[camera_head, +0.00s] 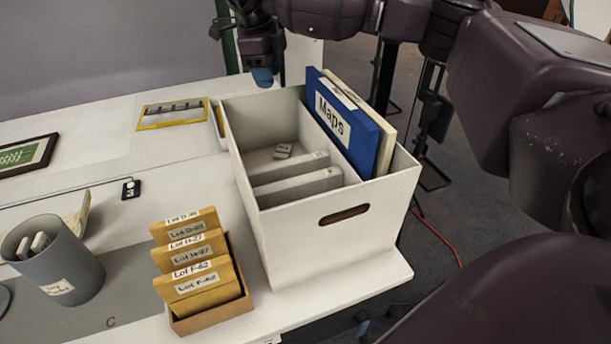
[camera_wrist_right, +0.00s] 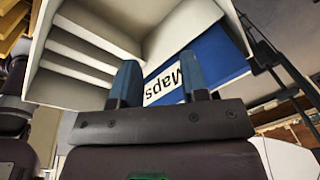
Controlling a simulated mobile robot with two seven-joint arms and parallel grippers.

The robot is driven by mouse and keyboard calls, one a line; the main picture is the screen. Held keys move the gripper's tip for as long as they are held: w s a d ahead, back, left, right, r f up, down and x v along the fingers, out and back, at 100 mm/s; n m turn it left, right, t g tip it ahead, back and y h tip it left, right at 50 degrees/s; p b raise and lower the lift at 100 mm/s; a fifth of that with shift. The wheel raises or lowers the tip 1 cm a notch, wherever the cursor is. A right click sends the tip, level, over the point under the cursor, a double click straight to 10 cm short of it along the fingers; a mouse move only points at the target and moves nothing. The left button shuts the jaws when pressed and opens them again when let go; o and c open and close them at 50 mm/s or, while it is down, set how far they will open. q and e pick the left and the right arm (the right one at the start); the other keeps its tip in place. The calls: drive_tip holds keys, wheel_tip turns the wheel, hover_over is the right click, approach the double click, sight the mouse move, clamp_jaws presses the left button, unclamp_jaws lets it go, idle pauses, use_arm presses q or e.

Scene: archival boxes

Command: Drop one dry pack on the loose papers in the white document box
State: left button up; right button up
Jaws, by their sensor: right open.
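The white document box (camera_head: 300,236) stands open at the right end of the table. More pale dry packs (camera_head: 39,242) stand in a grey labelled cup (camera_head: 65,262) at the left. My right gripper (camera_head: 262,78) is above the far rim of the box, its blue fingers pointing down. In the right wrist view the gripper (camera_wrist_right: 158,80) is open, with nothing visible between its fingers. My left gripper does not show.
A blue Maps binder (camera_head: 345,125) and a cream folder (camera_head: 385,125) stand along the box's right side. Two pale grey slabs (camera_head: 300,186) stand nearer. A cardboard tray (camera_head: 215,318) of lot envelopes and a yellow frame (camera_head: 172,113) are left of the box.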

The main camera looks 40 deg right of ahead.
wheel_tip(320, 180, up, 7)
drive_tip(key=a, duration=0.1)
drive_tip(key=shift+p, duration=0.3)
drive_tip(key=shift+s+a, duration=0.1)
